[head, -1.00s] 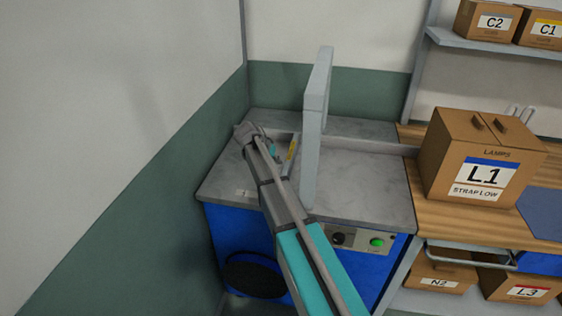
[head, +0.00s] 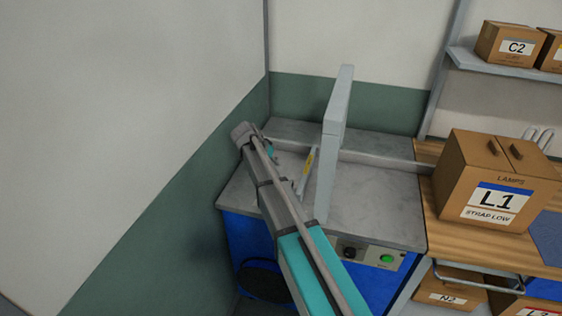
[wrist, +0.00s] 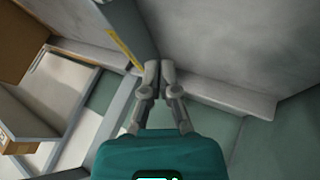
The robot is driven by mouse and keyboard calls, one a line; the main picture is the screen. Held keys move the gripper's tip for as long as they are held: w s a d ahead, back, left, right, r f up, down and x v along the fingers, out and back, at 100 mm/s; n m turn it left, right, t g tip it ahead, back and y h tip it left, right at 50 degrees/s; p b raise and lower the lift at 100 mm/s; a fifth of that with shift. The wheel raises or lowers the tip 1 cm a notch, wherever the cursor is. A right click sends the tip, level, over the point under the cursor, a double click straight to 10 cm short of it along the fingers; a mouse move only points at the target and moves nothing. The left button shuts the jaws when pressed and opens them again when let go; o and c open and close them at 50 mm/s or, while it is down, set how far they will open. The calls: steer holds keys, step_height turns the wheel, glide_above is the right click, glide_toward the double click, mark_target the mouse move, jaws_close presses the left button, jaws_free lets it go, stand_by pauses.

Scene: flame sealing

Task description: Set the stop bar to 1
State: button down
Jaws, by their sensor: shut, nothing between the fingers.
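The stop bar appears to be the thin grey bar with a yellow label (head: 308,170), lying on the grey machine top just left of the upright arch. A yellow-marked grey part (wrist: 124,48), which I take for the same bar, shows in the wrist view, up and left of the fingertips. My gripper (wrist: 159,66) is shut and empty, its fingertips close to that part; I cannot tell whether they touch. In the head view my wrist is left of the bar, and my arm hides the fingertips and part of the machine top. No scale numbers are readable.
The tall grey arch (head: 333,135) stands right beside the bar. A wall is close on the left. The machine front has a black knob (head: 349,252) and a green button (head: 386,259). Box L1 (head: 497,180) stands on the wooden bench at right. The machine top right of the arch is clear.

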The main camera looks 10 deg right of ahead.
steer(key=shift+s+a+r+p, duration=0.1)
steer(key=shift+a+r+p, duration=0.3)
steer(key=shift+r, duration=0.15)
steer(key=s+r+n+y+p, duration=0.2)
steer(key=s+p, duration=0.3)
steer(key=s, duration=0.5)
steer(key=s+d+r+n+g+y+p, duration=0.1)
steer(key=s+r+p, duration=0.3)
steer(key=s, duration=0.6)
steer(key=s+d+r+n+y+p, duration=0.1)
steer(key=s+r+n+y+p, duration=0.2)
steer(key=s, duration=0.7)
step_height(320, 180, up, 2)
steer(key=y+p, duration=0.1)
steer(key=p, duration=0.1)
steer(key=shift+d+n+g+p, duration=0.15)
steer(key=shift+n+g+p, duration=0.15)
steer(key=shift+n+p, duration=0.1)
steer(key=shift+w, duration=0.1)
